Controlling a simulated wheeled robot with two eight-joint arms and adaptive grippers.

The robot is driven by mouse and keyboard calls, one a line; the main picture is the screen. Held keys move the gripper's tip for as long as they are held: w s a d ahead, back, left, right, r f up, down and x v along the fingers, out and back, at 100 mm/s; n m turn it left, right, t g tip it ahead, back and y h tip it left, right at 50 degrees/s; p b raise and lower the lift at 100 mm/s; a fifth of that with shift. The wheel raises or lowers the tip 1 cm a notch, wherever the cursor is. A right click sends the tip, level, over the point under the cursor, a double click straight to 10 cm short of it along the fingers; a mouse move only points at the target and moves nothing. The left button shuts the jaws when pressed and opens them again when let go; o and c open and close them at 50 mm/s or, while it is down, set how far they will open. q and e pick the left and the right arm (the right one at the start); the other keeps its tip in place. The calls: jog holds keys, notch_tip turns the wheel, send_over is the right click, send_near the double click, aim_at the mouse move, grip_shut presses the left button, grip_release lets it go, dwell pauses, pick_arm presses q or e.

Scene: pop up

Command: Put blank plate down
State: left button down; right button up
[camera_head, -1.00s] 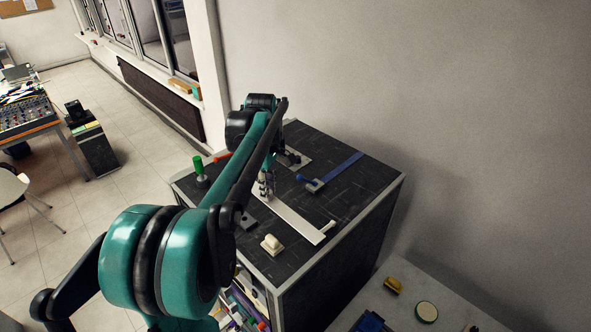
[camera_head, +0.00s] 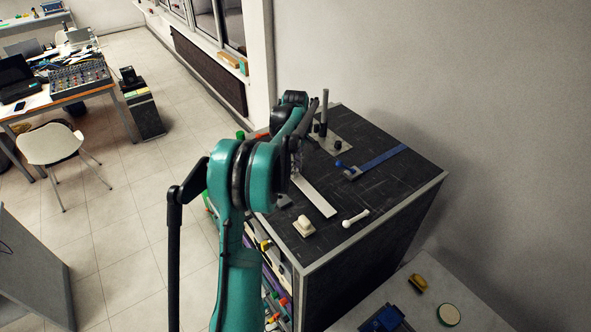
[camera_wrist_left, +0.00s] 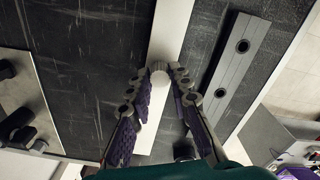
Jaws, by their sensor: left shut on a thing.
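The blank plate, a long white strip (camera_head: 316,197), lies along the dark worktop, its far end hidden behind my left arm. In the left wrist view the white strip (camera_wrist_left: 172,28) runs down the middle between my fingers, with a round pale knob (camera_wrist_left: 159,77) at the fingertips. My left gripper (camera_head: 296,166) is over the plate's far part, mostly hidden by my arm; its fingertips (camera_wrist_left: 160,82) close around the knob. I cannot tell whether the plate touches the worktop. My right gripper is not in view.
The black worktop (camera_head: 385,185) carries a bone-shaped white piece (camera_head: 355,218), a cream block with a knob (camera_head: 304,226), a blue-handled strip (camera_head: 380,160) and an upright lever (camera_head: 324,112). A grey bar with holes (camera_wrist_left: 236,60) lies beside the plate. A wall stands behind.

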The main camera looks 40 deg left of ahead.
pick_arm(q)
jog(key=shift+w+f, duration=0.1)
jog(key=shift+f, duration=0.5)
jog(key=c, duration=1.4)
grip_release()
jog(key=shift+r, duration=0.1)
